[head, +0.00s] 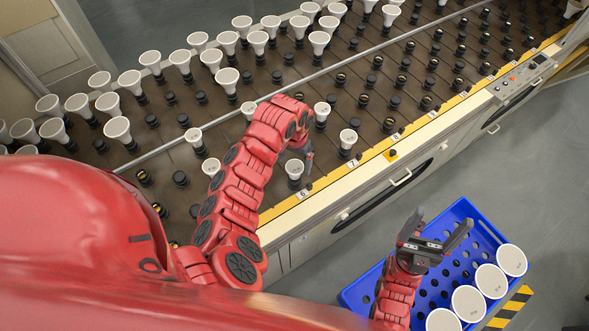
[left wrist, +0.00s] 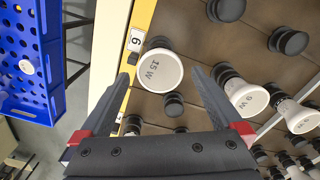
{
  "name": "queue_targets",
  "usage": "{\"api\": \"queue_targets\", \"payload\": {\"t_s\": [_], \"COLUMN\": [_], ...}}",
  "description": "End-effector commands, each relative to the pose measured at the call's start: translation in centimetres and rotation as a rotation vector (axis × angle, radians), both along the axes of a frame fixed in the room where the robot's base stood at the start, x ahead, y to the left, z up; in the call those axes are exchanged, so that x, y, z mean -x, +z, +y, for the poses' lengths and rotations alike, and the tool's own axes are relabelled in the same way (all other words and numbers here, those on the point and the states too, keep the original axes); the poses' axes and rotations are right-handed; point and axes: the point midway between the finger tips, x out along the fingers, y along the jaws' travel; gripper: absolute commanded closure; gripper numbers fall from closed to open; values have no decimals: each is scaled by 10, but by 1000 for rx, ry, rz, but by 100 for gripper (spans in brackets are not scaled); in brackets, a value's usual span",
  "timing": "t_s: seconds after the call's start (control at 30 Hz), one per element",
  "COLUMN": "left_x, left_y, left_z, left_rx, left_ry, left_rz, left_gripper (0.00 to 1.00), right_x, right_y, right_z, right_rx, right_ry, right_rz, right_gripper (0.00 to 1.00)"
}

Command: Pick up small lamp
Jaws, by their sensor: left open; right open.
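White lamps with dark bases stand in sockets on the brown rack. One lamp (head: 294,170) stands near the front edge by the 6 label, right at my left gripper (head: 304,157). In the left wrist view a lamp marked 15 W (left wrist: 160,71) shows between the open fingertips of my left gripper (left wrist: 160,78); I cannot tell whether they touch it. A lamp marked 9 W (left wrist: 248,99) stands to its right. Other similar small lamps (head: 348,137) (head: 211,167) stand nearby. My right gripper (head: 438,227) is open and empty above the blue crate (head: 460,208).
The blue crate holds several larger white lamps (head: 490,281) along its right side. Taller lamps (head: 227,77) fill the rack's far side, behind a metal rail (head: 330,69). Many sockets (head: 372,81) carry no lamp. A yellow edge strip (head: 330,177) runs along the rack's front.

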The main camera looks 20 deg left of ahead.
Motion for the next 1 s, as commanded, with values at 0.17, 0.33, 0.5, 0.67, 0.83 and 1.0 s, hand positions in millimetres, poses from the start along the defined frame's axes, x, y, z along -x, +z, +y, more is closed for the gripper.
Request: {"api": "queue_targets", "payload": {"t_s": [0.17, 0.33, 0.5, 0.67, 0.83, 1.0], "left_x": [1, 5, 5, 4, 5, 5], "left_y": [-7, -22, -43, -53, -57, -57], "left_z": [0, 0, 1, 0, 1, 1], "left_rx": [-2, -1, 1, 0, -1, -1], "left_ry": [-1, 0, 4, 0, -1, -1], "left_rz": [3, 5, 2, 1, 1, 1], "left_gripper": [0, 0, 0, 0, 0, 5], "right_x": [0, 0, 0, 0, 0, 0], "right_y": [5, 17, 22, 23, 23, 23], "right_z": [0, 0, 0, 0, 0, 0], "right_rx": [0, 0, 0, 0, 0, 0], "right_ry": [0, 0, 0, 0, 0, 0], "right_rz": [0, 0, 0, 0, 0, 0], "right_gripper": [17, 17, 17, 17, 17, 17]}}
